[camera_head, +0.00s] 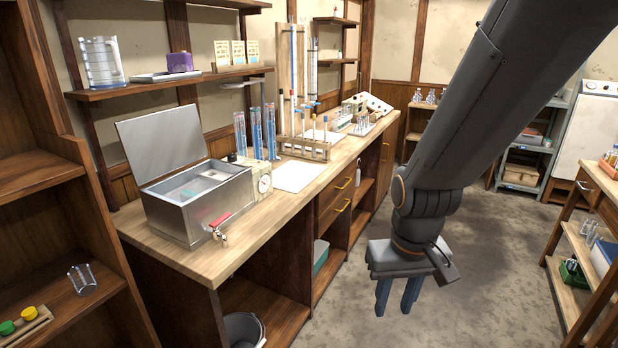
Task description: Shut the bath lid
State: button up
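The metal bath (207,203) is a steel box at the near left end of the wooden bench. Its flat grey lid (162,143) stands raised at the back edge, tilted slightly backward, so the inside shows. A tap with a red handle sticks out of the bath's front. My gripper (397,298) hangs over the floor to the right of the bench, pointing down, well apart from the bath and lid. Its two blue-grey fingers are a little apart, and nothing shows between them.
The bench (255,221) also bears blue-filled tubes (256,134) and a wooden test tube rack (303,148) right of the bath. A wall shelf (165,84) with a jug (101,62) is above the lid. The floor (440,310) around my gripper is free.

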aim_at(156, 145)
jog(key=z, duration=0.05)
jog(key=i, duration=1.4)
jog(key=u, duration=0.95)
